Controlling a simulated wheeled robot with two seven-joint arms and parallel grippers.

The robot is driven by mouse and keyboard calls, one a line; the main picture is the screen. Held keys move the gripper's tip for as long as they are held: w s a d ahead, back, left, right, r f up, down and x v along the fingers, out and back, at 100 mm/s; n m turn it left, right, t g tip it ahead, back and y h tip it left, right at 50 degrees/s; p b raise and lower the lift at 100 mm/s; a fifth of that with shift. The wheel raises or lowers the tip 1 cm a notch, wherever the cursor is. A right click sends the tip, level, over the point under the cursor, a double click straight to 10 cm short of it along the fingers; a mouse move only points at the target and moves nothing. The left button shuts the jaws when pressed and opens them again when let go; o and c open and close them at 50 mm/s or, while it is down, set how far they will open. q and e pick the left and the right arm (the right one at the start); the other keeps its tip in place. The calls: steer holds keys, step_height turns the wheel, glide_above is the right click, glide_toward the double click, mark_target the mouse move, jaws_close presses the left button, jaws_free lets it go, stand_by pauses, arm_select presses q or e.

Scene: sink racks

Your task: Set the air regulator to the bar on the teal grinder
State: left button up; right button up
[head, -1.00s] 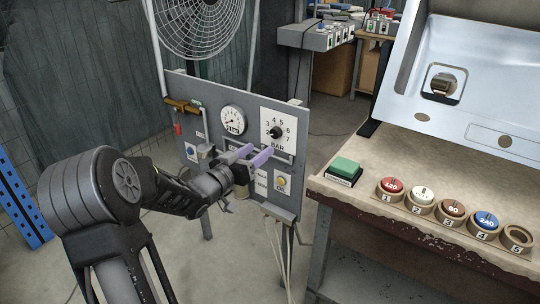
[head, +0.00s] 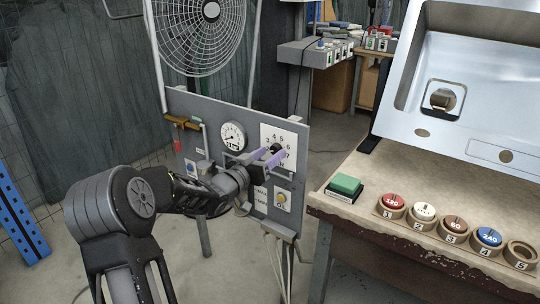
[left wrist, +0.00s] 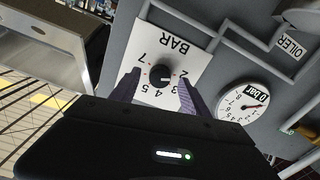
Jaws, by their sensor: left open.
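The regulator dial is a white plate marked BAR (left wrist: 180,50) with numbers from 2 to 7 around a black knob (left wrist: 160,75). It appears upside down in the left wrist view, where the knob's pale mark points right, near the 2. The knob also shows in the head view (head: 276,148), partly behind my fingers. My left gripper (head: 275,156) is open, its purple fingers on either side of the knob in the left wrist view (left wrist: 158,80). I cannot tell if they touch it. I cannot make out a teal grinder for certain. My right gripper is out of view.
A pressure gauge (head: 233,136) sits beside the dial on the grey panel (head: 190,110). A brass-coloured lever (head: 181,122) is at its left. A workbench (head: 370,185) at right holds a green block (head: 345,185) and numbered discs. A farther bench has control boxes (head: 340,50).

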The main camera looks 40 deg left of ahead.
arm_select(q)
steer(key=shift+w, duration=0.3)
jaws_close()
stand_by(0.5)
